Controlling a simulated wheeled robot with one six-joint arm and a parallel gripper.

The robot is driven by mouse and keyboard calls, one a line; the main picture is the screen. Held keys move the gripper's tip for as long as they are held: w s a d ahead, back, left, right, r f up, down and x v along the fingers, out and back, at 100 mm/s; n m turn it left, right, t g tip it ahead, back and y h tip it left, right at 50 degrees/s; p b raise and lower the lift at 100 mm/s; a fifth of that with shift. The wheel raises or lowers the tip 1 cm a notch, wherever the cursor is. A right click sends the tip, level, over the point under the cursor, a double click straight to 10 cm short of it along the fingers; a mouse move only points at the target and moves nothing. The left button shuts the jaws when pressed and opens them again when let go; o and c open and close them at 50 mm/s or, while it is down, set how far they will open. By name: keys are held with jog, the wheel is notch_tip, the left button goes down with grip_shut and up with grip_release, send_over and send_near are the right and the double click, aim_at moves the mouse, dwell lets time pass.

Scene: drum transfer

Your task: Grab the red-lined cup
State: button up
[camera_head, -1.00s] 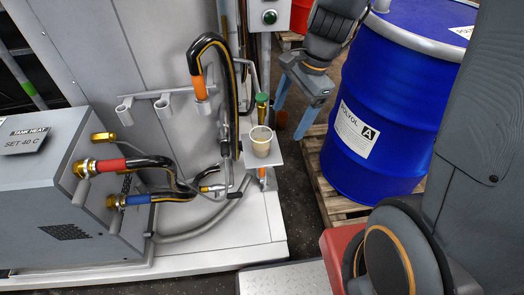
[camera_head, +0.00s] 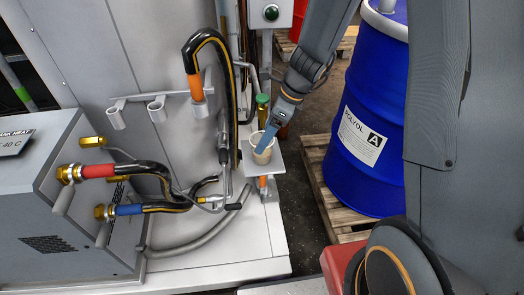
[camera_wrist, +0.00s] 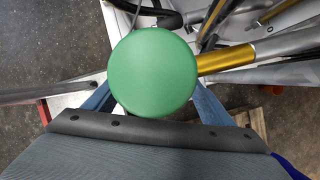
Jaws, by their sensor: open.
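A pale cup (camera_head: 258,156) stands on a small grey shelf (camera_head: 279,172) beside the machine. I cannot make out a red lining. My gripper (camera_head: 266,143) has come down to this cup from the upper right, its blue fingers at the rim and covering part of it. In the wrist view, my open gripper (camera_wrist: 152,104) has one blue finger on each side of a large green round cap (camera_wrist: 152,72). The cap hides most of what lies between the fingers, and the cup cannot be made out there. The green cap also shows just behind the cup in the head view (camera_head: 262,98).
A thick black hose (camera_head: 231,90) with an orange collar hangs left of the shelf. A blue drum (camera_head: 366,120) stands on a wooden pallet (camera_head: 345,226) to the right. A control box with a green button (camera_head: 271,12) is above. Dark floor lies between shelf and pallet.

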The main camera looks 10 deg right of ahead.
jog(key=shift+w+a+f, duration=0.1)
jog(key=shift+a+f, duration=0.2)
jog(key=shift+f, duration=0.35)
jog(key=c, duration=1.5)
jog(key=shift+r, duration=0.25)
